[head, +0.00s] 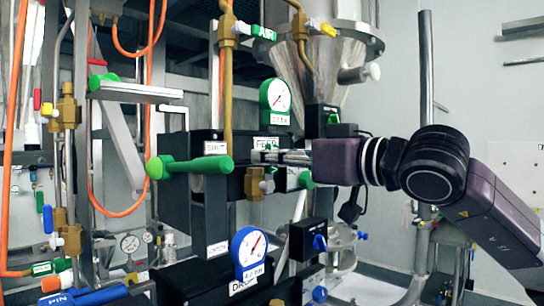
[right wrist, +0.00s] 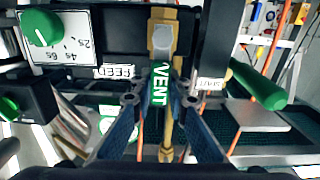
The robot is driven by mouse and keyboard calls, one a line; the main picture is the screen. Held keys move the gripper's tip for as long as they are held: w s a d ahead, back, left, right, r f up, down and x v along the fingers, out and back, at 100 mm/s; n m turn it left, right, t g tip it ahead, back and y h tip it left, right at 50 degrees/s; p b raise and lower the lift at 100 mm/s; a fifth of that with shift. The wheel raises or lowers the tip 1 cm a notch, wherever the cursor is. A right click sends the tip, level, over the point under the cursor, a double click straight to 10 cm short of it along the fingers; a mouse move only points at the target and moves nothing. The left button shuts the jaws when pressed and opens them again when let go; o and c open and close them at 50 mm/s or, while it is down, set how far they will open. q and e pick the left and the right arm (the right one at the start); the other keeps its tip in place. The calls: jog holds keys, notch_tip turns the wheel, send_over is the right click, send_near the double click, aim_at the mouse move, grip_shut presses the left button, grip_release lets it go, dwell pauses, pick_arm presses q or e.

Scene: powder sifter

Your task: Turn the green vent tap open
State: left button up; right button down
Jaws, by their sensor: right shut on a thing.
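The green vent tap handle (right wrist: 160,85), lettered VENT, shows in the right wrist view below a brass valve body (right wrist: 163,38). My right gripper (right wrist: 160,100) has one finger on each side of this handle and is shut on it. In the head view my right gripper (head: 268,157) reaches in from the right, in front of the dark panel and just above a brass fitting (head: 257,183). There the gripper hides most of the handle, so its angle is hard to judge. My left gripper is not in view.
A large green lever (head: 205,165) sticks out left of my right gripper. A green-rimmed gauge (head: 277,100) is above and a blue-rimmed gauge (head: 248,252) below. A green knob (right wrist: 42,27) is at upper left in the wrist view. Orange hoses (head: 152,90) hang at left.

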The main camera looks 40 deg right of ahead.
jog(key=shift+f, duration=0.15)
jog(key=c, duration=2.1)
grip_release()
jog(key=shift+o, duration=1.3)
jog(key=shift+s, duration=0.15)
jog(key=s, duration=1.2)
jog(key=shift+d, duration=0.45)
jog(key=shift+w+r, duration=0.1)
jog(key=shift+r, duration=0.1)
